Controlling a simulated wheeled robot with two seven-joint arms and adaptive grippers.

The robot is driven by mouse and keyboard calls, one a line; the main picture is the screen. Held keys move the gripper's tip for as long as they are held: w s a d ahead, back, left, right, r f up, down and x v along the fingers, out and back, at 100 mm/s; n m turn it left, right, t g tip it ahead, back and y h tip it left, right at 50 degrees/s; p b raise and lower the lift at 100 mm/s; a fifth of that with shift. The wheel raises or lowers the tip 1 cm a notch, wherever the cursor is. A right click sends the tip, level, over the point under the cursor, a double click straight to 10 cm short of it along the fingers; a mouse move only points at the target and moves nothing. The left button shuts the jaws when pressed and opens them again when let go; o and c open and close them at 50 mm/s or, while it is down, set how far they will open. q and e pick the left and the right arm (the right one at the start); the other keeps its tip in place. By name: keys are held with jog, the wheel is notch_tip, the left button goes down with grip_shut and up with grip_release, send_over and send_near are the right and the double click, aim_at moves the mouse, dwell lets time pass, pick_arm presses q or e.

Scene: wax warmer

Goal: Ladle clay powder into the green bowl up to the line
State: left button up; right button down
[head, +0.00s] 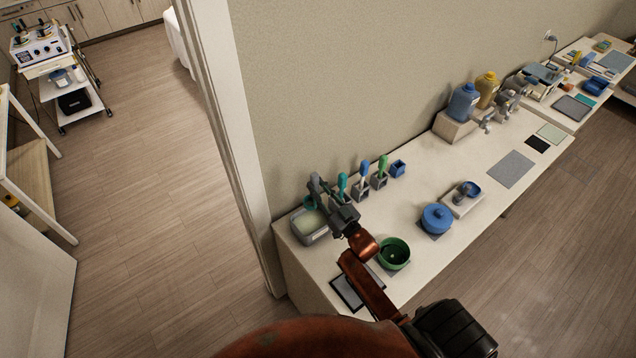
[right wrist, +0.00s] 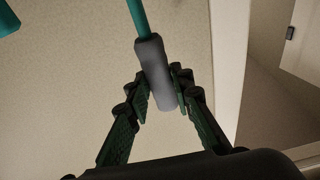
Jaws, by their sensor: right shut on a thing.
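The green bowl (head: 404,244) stands upright on a grey mat near the front edge of the long table. Its inside looks dark, and I cannot make out a fill line. A grey bin (head: 314,239) with pale powder (head: 316,222) stands at the table's left end. My right gripper (head: 318,186) is beside and above the bin. It is shut on the grey handle of a ladle (right wrist: 155,75) with a teal shaft, seen in the right wrist view. A teal cup shape (head: 309,203) shows over the bin's back edge; its contents are unclear. My left gripper is out of view.
Teal (head: 342,182), blue (head: 364,167) and green (head: 382,163) handled tools stand in holders behind the gripper. A dark-framed pad (head: 345,293) lies in front. The wall closely backs the table.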

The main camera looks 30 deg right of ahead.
aim_at(314, 208)
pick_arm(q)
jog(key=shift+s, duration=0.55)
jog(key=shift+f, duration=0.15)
pick_arm(e)
jog(key=shift+f, duration=0.1)
pick_arm(q)
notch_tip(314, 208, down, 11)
jog(key=b, duration=1.1)
pick_arm(e)
jog(key=shift+f, duration=7.65)
